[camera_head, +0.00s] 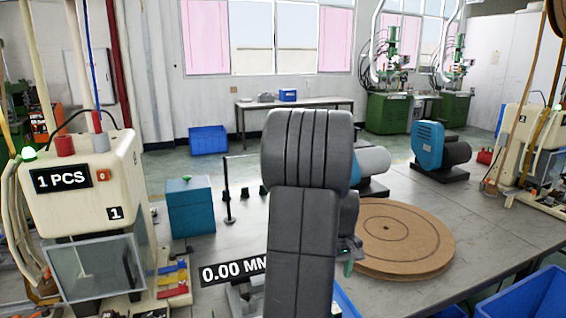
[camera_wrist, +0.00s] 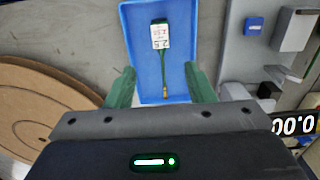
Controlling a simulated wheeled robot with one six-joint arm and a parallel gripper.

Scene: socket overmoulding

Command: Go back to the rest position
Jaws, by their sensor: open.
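My gripper (camera_wrist: 161,88) shows in the wrist view with its two green fingers apart and nothing between them. It is above a blue tray (camera_wrist: 134,45). In the tray lies a green cable part (camera_wrist: 162,73) with a white label and a brass-coloured tip, apart from the fingers. In the head view my dark arm stands in the middle and hides most of the gripper and tray; only a green finger (camera_head: 349,268) shows at its right side.
A round brown board (camera_head: 405,235) lies on the grey table (camera_head: 480,205) right of my arm. A cream machine marked 1 (camera_head: 85,195) stands at the left, with a teal box (camera_head: 190,205) beside it. A 0.00 display (camera_head: 228,271) is close to my arm. Blue bins (camera_head: 535,298) are at lower right.

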